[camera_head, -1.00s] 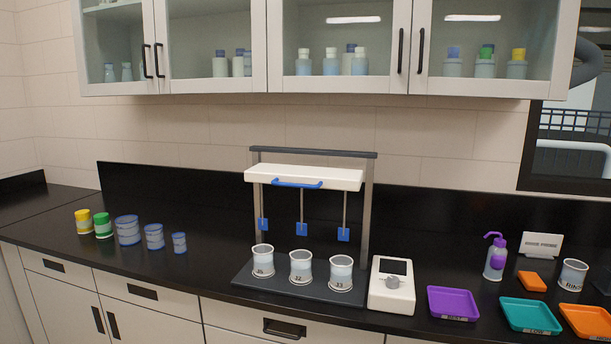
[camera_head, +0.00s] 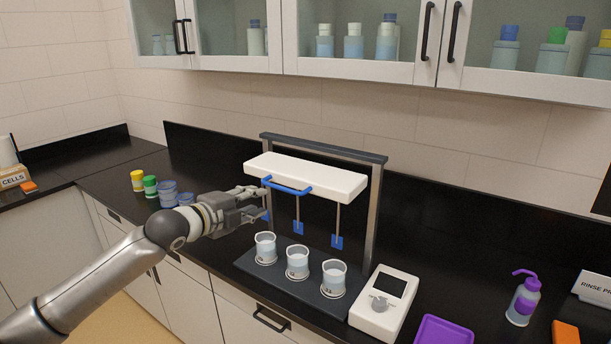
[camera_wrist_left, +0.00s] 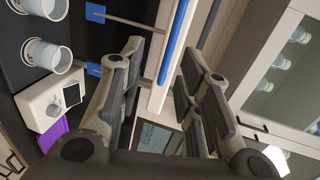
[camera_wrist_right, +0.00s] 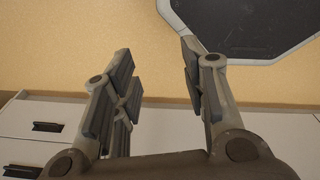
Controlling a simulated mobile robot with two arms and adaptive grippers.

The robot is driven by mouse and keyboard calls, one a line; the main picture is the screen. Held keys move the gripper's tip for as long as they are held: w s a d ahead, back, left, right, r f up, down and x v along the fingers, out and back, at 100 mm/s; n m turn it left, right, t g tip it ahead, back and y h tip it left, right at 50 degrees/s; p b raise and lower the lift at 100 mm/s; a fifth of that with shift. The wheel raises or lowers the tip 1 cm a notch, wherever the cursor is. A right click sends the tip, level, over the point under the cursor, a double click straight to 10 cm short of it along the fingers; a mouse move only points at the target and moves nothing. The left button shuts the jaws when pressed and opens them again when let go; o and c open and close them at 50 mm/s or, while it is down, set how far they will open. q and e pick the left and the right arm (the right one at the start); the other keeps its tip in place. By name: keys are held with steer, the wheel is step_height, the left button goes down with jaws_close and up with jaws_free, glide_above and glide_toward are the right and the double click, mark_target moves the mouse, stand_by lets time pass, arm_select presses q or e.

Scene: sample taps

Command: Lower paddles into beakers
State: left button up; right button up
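A white paddle head (camera_head: 310,174) with a blue handle (camera_head: 286,186) hangs on a grey frame. Blue paddles, including the middle one (camera_head: 298,228) and right one (camera_head: 337,242), hang on rods above the beakers. The left (camera_head: 265,248), middle (camera_head: 297,262) and right (camera_head: 333,278) beakers stand upright on a dark base. My left gripper (camera_head: 256,194) is at the handle's left end, partly covering the left paddle. In the left wrist view its fingers (camera_wrist_left: 160,55) are open, with the handle (camera_wrist_left: 176,40) showing between them; contact is unclear. My right gripper (camera_wrist_right: 156,62) is open and empty.
A white control box (camera_head: 384,301) stands right of the beakers, near a purple tray (camera_head: 443,331) and a wash bottle (camera_head: 523,300). Several jars, including a green-lidded one (camera_head: 150,186), stand left behind my arm. Glass-door cabinets (camera_head: 365,40) hang above.

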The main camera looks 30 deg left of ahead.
mark_target(280, 188)
arm_select(q)
steer(key=p+x, duration=0.1)
steer(key=x, duration=0.2)
steer(key=r+p+x, duration=0.1)
steer(key=p+x, duration=0.1)
steer(key=x, duration=0.1)
steer(key=p+x, duration=0.1)
steer(key=x, duration=0.2)
steer(key=shift+w+d+r+p, duration=0.1)
steer(key=shift+d+r+p, duration=0.2)
steer(key=shift+r, duration=0.1)
steer(key=shift+w+f, duration=0.25)
steer(key=shift+w, duration=0.35)
arm_select(e)
steer(key=shift+d+r, duration=0.15)
steer(key=shift+r, duration=2.5)
arm_select(q)
jaws_close()
steer(key=shift+f, duration=0.1)
